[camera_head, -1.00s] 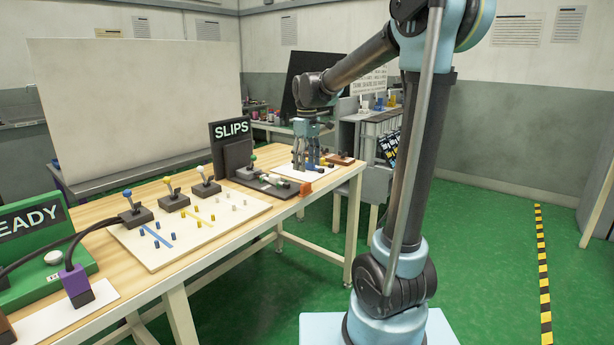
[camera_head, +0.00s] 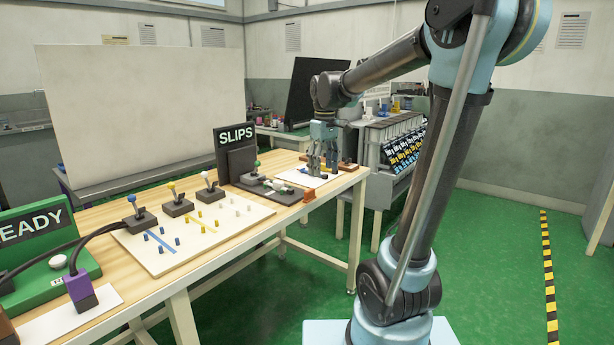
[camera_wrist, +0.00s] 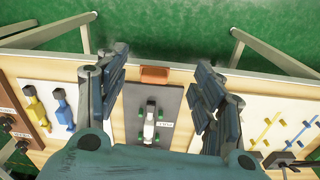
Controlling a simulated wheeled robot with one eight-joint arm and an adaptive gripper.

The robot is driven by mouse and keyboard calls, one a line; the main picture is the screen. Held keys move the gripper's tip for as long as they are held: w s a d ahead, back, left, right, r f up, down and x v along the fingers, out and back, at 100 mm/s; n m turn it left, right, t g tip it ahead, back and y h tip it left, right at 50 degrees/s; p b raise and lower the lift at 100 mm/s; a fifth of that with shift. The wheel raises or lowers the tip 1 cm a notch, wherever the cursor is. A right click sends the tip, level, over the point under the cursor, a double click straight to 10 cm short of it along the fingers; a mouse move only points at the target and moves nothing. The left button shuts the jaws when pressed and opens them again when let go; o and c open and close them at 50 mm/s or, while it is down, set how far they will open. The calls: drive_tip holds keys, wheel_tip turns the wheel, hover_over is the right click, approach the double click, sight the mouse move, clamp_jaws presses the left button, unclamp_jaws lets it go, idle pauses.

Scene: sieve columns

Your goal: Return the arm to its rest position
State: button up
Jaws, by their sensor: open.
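My gripper (camera_head: 323,155) hangs at the end of my arm over the far right end of the wooden table (camera_head: 100,215), pointing down. Its fingers are spread apart with nothing between them. In the wrist view my gripper (camera_wrist: 160,95) shows as two separated dark fingers at left and right. Below and between them lies a dark plate (camera_wrist: 140,110) with a pale, green-ended piece (camera_wrist: 151,125) on it. To the left in that view, a blue figure-like piece (camera_wrist: 62,105) and a yellow one (camera_wrist: 36,105) lie on a white sheet.
A white board (camera_head: 160,255) with colored pegs lies nearer, with several knobbed levers behind it. A black SLIPS sign (camera_head: 235,140) stands near my gripper. An orange block (camera_head: 308,195) sits at the table edge. A rack (camera_head: 400,150) stands behind. Green floor is open at right.

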drive_tip(key=s+d+f+m+t, duration=0.1)
drive_tip(key=s+d+f+m, duration=0.3)
drive_tip(key=s+f, duration=0.5)
drive_tip(key=s+d+f+m, duration=0.4)
drive_tip(key=s+d+f, duration=0.5)
drive_tip(key=s, duration=0.6)
drive_tip(key=shift+s+d+m+t, duration=0.15)
drive_tip(key=shift+m+t, duration=0.25)
drive_tip(key=shift+w+f, duration=0.2)
drive_tip(key=shift+w, duration=0.25)
